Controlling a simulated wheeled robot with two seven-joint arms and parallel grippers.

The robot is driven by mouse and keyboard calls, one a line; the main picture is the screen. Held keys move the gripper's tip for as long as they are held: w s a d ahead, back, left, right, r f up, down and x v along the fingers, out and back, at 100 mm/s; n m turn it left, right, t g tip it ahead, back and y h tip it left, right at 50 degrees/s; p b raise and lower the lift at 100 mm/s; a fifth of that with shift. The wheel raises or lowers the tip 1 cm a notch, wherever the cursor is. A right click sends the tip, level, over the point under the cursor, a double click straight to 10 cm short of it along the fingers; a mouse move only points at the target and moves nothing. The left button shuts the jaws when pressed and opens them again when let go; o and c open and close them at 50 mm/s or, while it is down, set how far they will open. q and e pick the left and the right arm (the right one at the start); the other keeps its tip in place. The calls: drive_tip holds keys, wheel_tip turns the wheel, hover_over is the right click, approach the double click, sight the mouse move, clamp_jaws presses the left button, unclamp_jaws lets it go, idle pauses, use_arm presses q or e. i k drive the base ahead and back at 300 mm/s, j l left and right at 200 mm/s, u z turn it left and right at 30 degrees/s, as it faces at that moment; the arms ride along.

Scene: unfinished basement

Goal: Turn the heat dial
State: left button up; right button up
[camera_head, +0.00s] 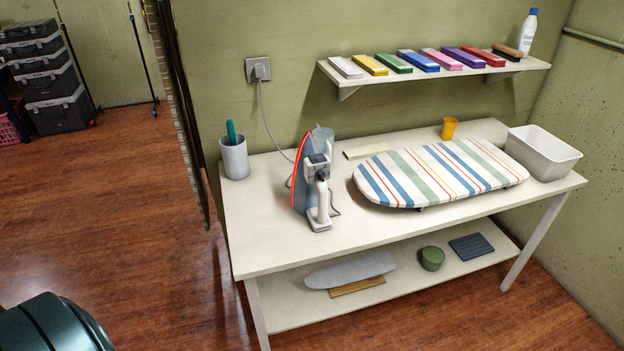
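An iron (323,215) stands upright on its heel on the white table (265,235), left of the ironing board. Its soleplate, edged in bright red, faces left, and its white handle side faces right. A small dark part (318,158) sits on the upper body of the iron; I cannot tell whether it is the heat dial or where any dial points. A cord runs from the wall socket (258,69) down behind the iron. Neither of my grippers is in view.
A striped ironing board (440,172), white bin (543,152), yellow cup (449,128) and grey holder (234,157) stand on the table. A translucent jug (323,137) is close behind the iron. A wall shelf (435,76) hangs above. The table's front left is clear.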

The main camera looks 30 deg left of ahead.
sight(320, 174)
drive_tip(key=i+u, duration=0.1)
drive_tip(key=u, duration=1.25)
drive_tip(key=i+l+u, duration=0.1)
drive_tip(key=l+u, duration=1.45)
drive_tip(key=k+l+u, duration=0.1)
drive_tip(key=l, duration=0.3)
drive_tip(key=k+l+u, duration=0.1)
drive_tip(key=l, duration=0.3)
drive_tip(key=k+l+u, duration=0.1)
drive_tip(key=l, duration=0.25)
drive_tip(key=k+l+u, duration=0.1)
drive_tip(key=k+l, duration=0.15)
drive_tip(key=k+l+u, duration=0.1)
drive_tip(key=l, duration=0.35)
drive_tip(key=k+l, duration=0.15)
drive_tip(key=l, duration=0.2)
drive_tip(key=k+l, duration=0.35)
drive_tip(key=l, duration=0.3)
